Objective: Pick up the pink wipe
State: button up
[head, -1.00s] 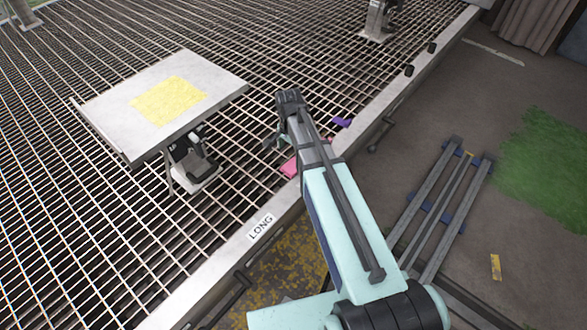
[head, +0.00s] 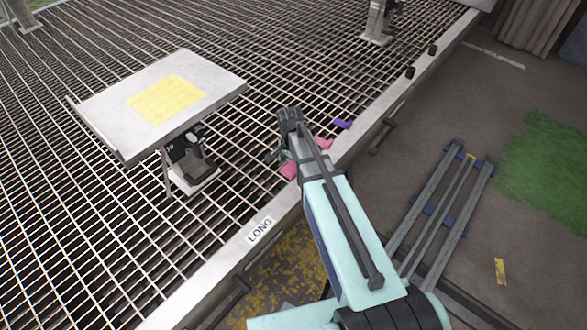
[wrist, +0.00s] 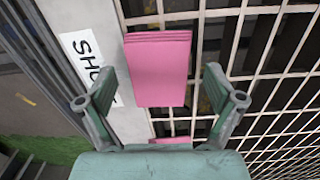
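The pink wipe (wrist: 158,72) lies on the metal grating beside the pale edge rail, a flat folded piece with layered edges at its top. It shows in the wrist view between the two fingers of my gripper (wrist: 159,80), which is open, with a finger apart from it on each side. A smaller pink patch (wrist: 171,141) shows nearer the palm, partly hidden by the gripper. In the head view pink (head: 288,170) shows left of my arm and another pink bit (head: 323,143) right of it; my arm hides what lies between.
A purple piece (head: 342,124) lies on the grating near the rail (head: 262,222). A white table with a yellow sheet (head: 167,99) stands to the left on the grating (head: 60,210). Beyond the rail are dark floor and a grey rack (head: 428,215).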

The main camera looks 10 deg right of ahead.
aim_at(292, 168)
jog(key=c, duration=0.8)
jog(key=shift+r, duration=0.1)
jog(key=shift+r+p, duration=2.7)
jog(key=shift+r, duration=7.2)
jog(key=shift+c, duration=0.2)
